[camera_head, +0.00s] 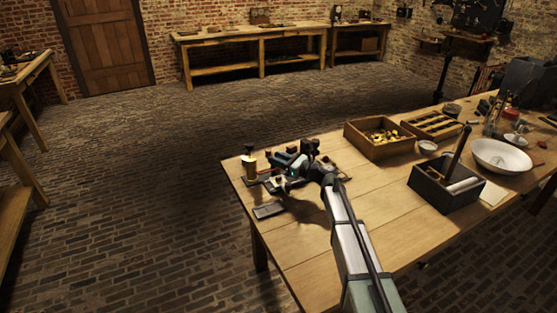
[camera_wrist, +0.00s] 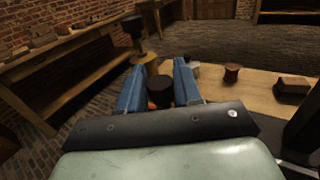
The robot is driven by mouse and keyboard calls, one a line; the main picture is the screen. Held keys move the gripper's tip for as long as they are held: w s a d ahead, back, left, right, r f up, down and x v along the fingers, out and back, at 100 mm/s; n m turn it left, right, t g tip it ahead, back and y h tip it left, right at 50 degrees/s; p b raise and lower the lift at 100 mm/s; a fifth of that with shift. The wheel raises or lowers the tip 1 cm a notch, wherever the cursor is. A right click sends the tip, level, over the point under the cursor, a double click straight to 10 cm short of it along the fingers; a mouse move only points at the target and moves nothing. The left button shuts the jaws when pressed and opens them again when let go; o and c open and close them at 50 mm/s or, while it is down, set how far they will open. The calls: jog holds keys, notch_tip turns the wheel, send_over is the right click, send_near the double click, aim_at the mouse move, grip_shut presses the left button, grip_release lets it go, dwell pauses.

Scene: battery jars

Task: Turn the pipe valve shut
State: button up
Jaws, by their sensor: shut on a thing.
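My gripper (camera_head: 290,166) is low over the near left end of the wooden workbench. In the wrist view its two blue fingers (camera_wrist: 158,68) stand on either side of a dark round-topped knob (camera_wrist: 160,90) and are shut on it. I cannot tell for certain whether this knob belongs to the pipe valve. A brass post with a black top (camera_wrist: 136,40) stands just beyond the fingertips. The same brass post shows in the head view (camera_head: 250,169), left of my gripper. My gripper and wrist hide much of the gripped piece in the head view.
A flat grey piece (camera_head: 268,210) lies near the bench's left edge. A reddish-brown spool (camera_wrist: 232,73) and a brown block (camera_wrist: 292,85) stand right of the fingers. A wooden box (camera_head: 379,151) and a dark bin (camera_head: 425,190) stand to the right. The front boards are clear.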

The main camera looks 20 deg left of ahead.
jog(key=shift+n+g, duration=0.4)
jog(key=shift+g, duration=0.2)
jog(key=o, duration=0.9)
jog(key=shift+d, duration=0.1)
jog(key=d, duration=0.4)
jog(key=s+d, duration=0.1)
jog(key=d, duration=0.4)
jog(key=s+d, duration=0.1)
jog(key=d, duration=0.3)
jog(key=shift+s+d, duration=0.2)
jog(key=shift+s, duration=0.05)
jog(key=shift+w, duration=0.1)
